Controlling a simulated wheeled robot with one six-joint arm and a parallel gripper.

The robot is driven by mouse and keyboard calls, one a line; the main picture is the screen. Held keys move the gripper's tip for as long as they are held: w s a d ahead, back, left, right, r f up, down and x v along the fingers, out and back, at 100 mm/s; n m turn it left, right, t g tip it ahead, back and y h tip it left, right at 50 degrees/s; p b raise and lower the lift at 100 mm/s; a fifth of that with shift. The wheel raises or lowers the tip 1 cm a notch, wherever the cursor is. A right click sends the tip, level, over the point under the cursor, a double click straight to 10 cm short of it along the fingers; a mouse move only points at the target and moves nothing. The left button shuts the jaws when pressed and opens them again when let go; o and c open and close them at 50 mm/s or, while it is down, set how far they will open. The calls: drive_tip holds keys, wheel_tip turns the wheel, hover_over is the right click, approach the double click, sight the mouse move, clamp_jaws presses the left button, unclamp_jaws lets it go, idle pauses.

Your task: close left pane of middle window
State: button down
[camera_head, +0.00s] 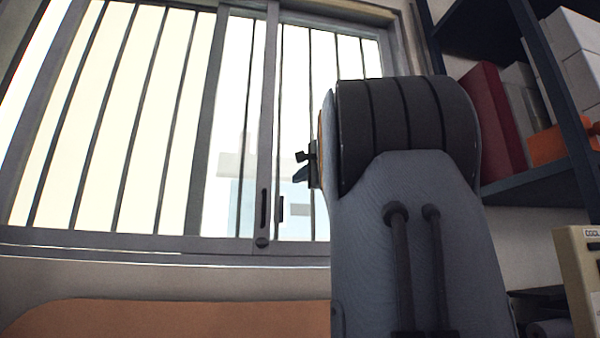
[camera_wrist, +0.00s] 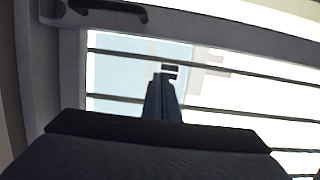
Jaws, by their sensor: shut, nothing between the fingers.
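The window (camera_head: 140,130) fills the upper left of the head view, with grey frames and dark bars behind bright glass. A grey upright stile (camera_head: 270,110) stands near its middle. A dark handle (camera_head: 263,208) is low on this stile, with a smaller dark fitting (camera_head: 280,208) just right of it. My gripper (camera_head: 303,165) is shut and empty, right of the stile and higher than the handle. In the wrist view, my gripper (camera_wrist: 169,72) is in front of the glass and bars. A dark handle (camera_wrist: 112,9) on a grey frame shows at upper left, apart from the fingers.
A dark shelf (camera_head: 535,170) with a red binder (camera_head: 492,115), white boxes (camera_head: 575,45) and an orange item (camera_head: 548,146) stands at right. A beige box (camera_head: 580,280) is at lower right. A brown rounded surface (camera_head: 170,318) lies below the window.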

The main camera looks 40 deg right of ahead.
drive_tip(key=p+x, duration=0.2)
drive_tip(key=x, duration=0.3)
drive_tip(key=shift+w+r, duration=0.1)
drive_tip(key=shift+w, duration=0.15)
drive_tip(key=w+a, duration=0.1)
drive_tip(key=a+p, duration=0.1)
drive_tip(key=shift+w+a, duration=0.35)
drive_tip(key=shift+w+a+p, duration=0.2)
drive_tip(key=shift+w+p, duration=0.05)
drive_tip(key=shift+p, duration=0.1)
